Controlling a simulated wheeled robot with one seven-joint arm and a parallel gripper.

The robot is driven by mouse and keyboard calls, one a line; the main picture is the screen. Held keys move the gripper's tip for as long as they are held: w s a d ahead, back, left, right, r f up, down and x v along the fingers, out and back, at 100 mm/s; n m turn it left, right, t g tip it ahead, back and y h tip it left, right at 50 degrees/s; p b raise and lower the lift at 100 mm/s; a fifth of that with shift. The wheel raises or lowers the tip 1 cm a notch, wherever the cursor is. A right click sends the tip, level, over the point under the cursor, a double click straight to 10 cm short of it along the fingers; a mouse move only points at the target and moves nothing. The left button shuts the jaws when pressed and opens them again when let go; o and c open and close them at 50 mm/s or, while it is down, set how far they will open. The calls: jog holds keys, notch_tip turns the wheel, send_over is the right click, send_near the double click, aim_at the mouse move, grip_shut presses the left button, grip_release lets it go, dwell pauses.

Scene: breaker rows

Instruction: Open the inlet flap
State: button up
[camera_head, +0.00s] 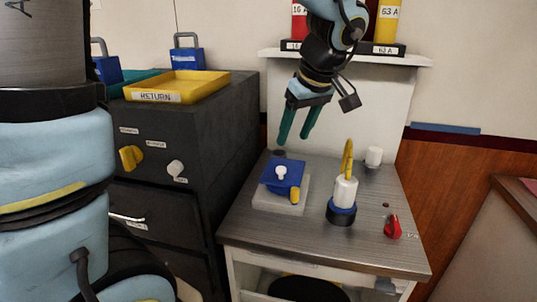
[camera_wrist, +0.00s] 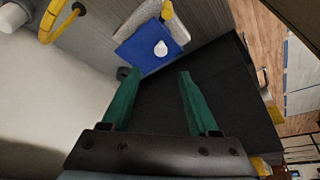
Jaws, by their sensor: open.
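A blue square flap (camera_head: 287,171) with a white knob (camera_head: 281,173) lies on a pale block (camera_head: 276,203) on the grey worktop; I take it to be the inlet flap. It looks closed. A yellow piece (camera_head: 295,195) sits at its front right corner. My gripper (camera_head: 293,138) hangs above and behind the flap, green fingers pointing down, open and empty. In the wrist view the blue flap (camera_wrist: 140,52) and its knob (camera_wrist: 160,48) lie beyond the fingertips, apart from them (camera_wrist: 156,73).
A white cylinder with blue collar and yellow loop (camera_head: 344,192) stands right of the flap. A red knob (camera_head: 392,227) and a white cylinder (camera_head: 374,157) are further right. A dark cabinet (camera_head: 215,130) with a yellow RETURN tray (camera_head: 178,87) rises at left. A shelf (camera_head: 345,58) hangs behind.

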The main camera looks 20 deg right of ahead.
aim_at(281, 168)
jog(key=p+x, duration=0.1)
jog(key=x, duration=0.9)
jog(key=shift+a+f, duration=0.1)
jog(key=shift+f, duration=0.2)
grip_shut()
dwell(1.0)
